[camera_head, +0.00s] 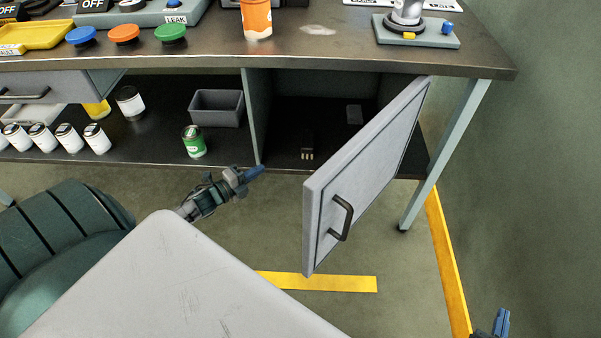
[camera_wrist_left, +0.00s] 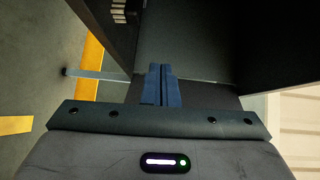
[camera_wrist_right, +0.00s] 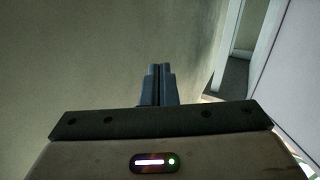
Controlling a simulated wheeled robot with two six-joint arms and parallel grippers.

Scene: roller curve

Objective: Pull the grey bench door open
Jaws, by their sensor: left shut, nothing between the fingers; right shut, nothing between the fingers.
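The grey bench door (camera_head: 368,165) stands swung well open from the right part of the bench, its hinge side at the right near the bench leg. Its dark handle (camera_head: 342,218) is on the outer face near the free edge. My left gripper (camera_head: 255,172) is shut and empty, left of the door and in front of the open compartment, apart from the door. Its closed fingers show in the left wrist view (camera_wrist_left: 161,86). My right gripper (camera_head: 502,322) is shut and empty at the lower right, away from the door; its fingers show in the right wrist view (camera_wrist_right: 158,84).
The open compartment (camera_head: 285,120) holds small dark items. A green can (camera_head: 194,142) and a grey bin (camera_head: 216,107) sit on the shelf to the left. The bench leg (camera_head: 445,155) stands right of the door. Yellow tape (camera_head: 320,282) marks the floor.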

